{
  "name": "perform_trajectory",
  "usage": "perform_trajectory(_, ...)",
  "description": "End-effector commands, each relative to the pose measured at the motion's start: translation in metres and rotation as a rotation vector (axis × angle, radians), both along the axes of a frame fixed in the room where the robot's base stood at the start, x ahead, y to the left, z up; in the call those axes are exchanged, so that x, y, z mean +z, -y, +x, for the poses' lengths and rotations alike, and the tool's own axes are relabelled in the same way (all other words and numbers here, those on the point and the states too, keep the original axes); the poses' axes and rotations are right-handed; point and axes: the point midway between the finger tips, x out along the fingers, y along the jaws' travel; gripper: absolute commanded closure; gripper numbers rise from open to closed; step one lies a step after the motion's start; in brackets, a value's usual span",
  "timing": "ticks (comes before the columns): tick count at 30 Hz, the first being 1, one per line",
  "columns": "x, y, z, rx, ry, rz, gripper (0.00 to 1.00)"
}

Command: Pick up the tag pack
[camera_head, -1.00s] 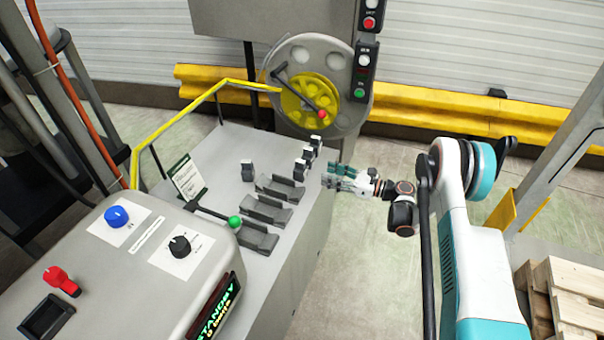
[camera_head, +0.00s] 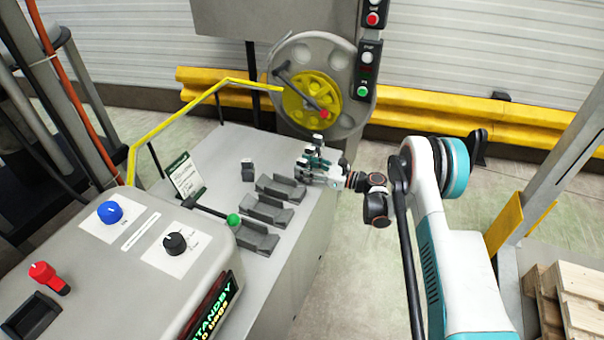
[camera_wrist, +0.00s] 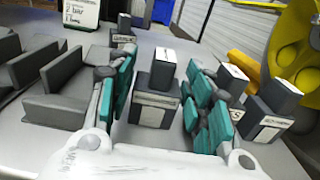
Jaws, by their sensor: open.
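Several dark packs with light tops and labels stand on the grey table. In the wrist view, one pack (camera_wrist: 154,95) stands between the teal fingers of my gripper (camera_wrist: 158,80), with visible gaps on both sides. Its label is too small to read, so I cannot tell whether it is the tag pack. Another pack (camera_wrist: 270,102) stands just right of the right finger, and one (camera_wrist: 123,35) stands farther back at left. In the head view, my gripper (camera_head: 309,160) is open low over the table's right side, partly hiding the packs there. A separate pack (camera_head: 247,170) stands to its left.
Grey cradles (camera_head: 265,210) lie left of my gripper. A sign (camera_head: 184,176), a green-knobbed lever (camera_head: 233,220) and a control console (camera_head: 120,255) stand farther left. A machine with a yellow wheel (camera_head: 312,97) is behind the table. The table's right edge is close.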

Motion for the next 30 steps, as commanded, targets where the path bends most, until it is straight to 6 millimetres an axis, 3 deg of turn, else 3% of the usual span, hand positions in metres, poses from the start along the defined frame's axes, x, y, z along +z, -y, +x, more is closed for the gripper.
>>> perform_trajectory(3, 0.001, 0.001, 0.0, 0.0, 0.0, 0.0, 0.53)
perform_trajectory(7, 0.001, 0.001, 0.0, 0.0, 0.0, 0.0, 0.83)
perform_trajectory(8, 0.001, 0.001, 0.0, 0.0, 0.0, 0.0, 0.84)
perform_trajectory(20, 0.006, 0.001, 0.0, 0.0, 0.0, 0.0, 0.84)
perform_trajectory(26, 0.029, 0.001, 0.0, 0.0, 0.0, 0.0, 0.84)
perform_trajectory(30, 0.06, 0.001, 0.0, 0.0, 0.0, 0.0, 0.84)
